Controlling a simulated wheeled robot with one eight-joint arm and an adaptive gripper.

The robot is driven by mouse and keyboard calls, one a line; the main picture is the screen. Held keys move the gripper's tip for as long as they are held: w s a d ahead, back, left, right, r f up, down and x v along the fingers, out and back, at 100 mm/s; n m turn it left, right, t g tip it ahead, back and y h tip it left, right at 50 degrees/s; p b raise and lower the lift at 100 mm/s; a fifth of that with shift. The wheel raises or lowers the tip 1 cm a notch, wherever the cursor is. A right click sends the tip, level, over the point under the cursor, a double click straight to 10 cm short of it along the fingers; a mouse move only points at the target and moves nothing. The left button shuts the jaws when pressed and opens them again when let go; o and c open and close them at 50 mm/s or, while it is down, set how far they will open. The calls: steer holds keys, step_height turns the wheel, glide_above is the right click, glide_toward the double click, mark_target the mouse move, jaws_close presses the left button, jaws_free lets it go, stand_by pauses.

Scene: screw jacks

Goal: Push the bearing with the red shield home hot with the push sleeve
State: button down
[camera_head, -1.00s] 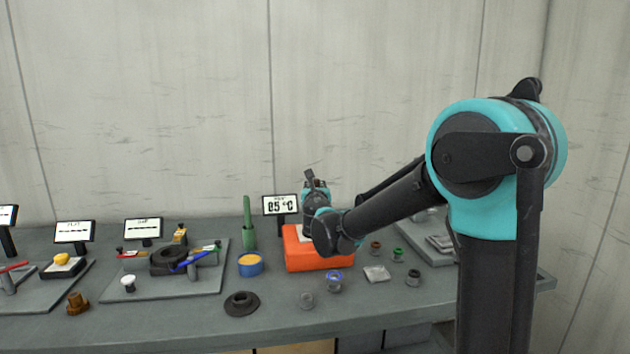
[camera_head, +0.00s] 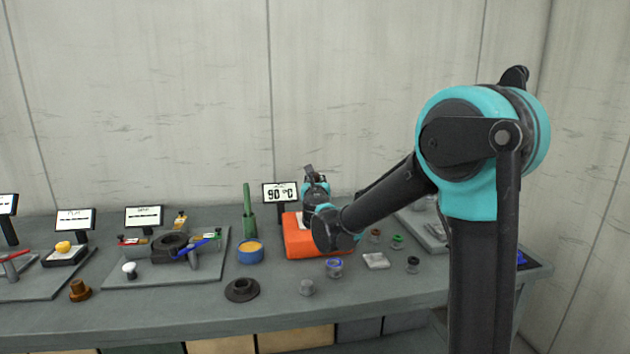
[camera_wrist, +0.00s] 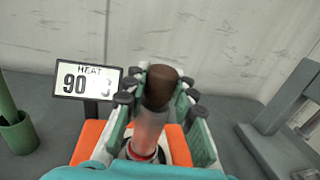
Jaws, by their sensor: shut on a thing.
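My gripper (camera_wrist: 158,100) is over the orange heater (camera_head: 294,244), whose display (camera_head: 280,193) reads 90 °C. In the wrist view its fingers are shut on a pale cylinder with a brown rounded end (camera_wrist: 162,84), which looks like the push sleeve. A red ring (camera_wrist: 146,155), probably the red shield of the bearing, shows at the cylinder's lower end above the heater. The bearing's body is mostly hidden, and I cannot tell whether the sleeve touches it. In the head view my arm hides the held part.
A dark flanged ring (camera_head: 242,290) and a blue pot (camera_head: 250,254) are left. A green holder (camera_head: 249,225) stands behind. The front bench strip is mostly clear.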

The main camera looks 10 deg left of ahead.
steer(key=shift+f, duration=1.1)
stand_by(1.4)
steer(key=shift+r, duration=5.55)
steer(key=shift+d, duration=0.1)
